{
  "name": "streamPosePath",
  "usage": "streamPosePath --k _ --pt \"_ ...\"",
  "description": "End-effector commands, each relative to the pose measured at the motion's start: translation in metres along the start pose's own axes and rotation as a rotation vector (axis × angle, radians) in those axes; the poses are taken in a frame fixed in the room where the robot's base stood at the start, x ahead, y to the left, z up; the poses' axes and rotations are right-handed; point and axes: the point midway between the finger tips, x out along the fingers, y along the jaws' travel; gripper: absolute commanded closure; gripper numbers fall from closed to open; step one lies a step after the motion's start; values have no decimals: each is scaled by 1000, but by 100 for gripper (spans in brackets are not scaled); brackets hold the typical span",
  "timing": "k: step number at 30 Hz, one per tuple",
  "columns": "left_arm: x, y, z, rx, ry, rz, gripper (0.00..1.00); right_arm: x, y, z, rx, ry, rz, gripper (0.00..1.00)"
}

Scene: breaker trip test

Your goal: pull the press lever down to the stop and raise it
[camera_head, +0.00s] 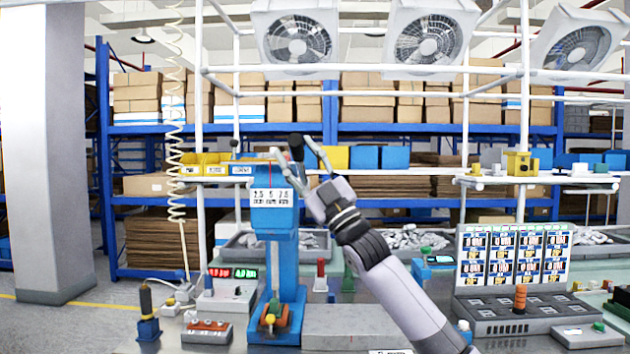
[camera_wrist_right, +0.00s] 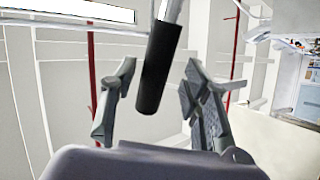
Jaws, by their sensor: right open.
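The blue press (camera_head: 271,219) stands upright on the bench left of centre, with a counter on its head and a base holding a small yellow and red part (camera_head: 273,314). Its lever's black grip (camera_head: 296,146) shows high beside the press head. In the right wrist view the black grip (camera_wrist_right: 157,68) hangs from a metal rod. My right gripper (camera_head: 291,150) reaches up from the lower right. Its open fingers (camera_wrist_right: 160,75) stand on either side of the grip, with gaps visible on both sides. My left gripper is not in view.
A panel of meters (camera_head: 514,257) stands on the right of the bench. A grey block (camera_head: 345,327) lies beside the press base. A control box with red and green displays (camera_head: 232,285) is on the left. White frame posts (camera_head: 198,130) and a coiled hose (camera_head: 174,120) rise nearby.

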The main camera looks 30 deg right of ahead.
Motion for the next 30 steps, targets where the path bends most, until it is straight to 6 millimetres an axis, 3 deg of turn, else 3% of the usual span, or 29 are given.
streamPosePath --k 12,18,30 --pt "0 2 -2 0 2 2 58 -72 -2 2 -1 -4 -4 57" --pt "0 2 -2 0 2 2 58 -98 -2 1 -2 -2 -3 57" --pt "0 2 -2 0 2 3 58 -110 0 0 -1 0 -2 57"
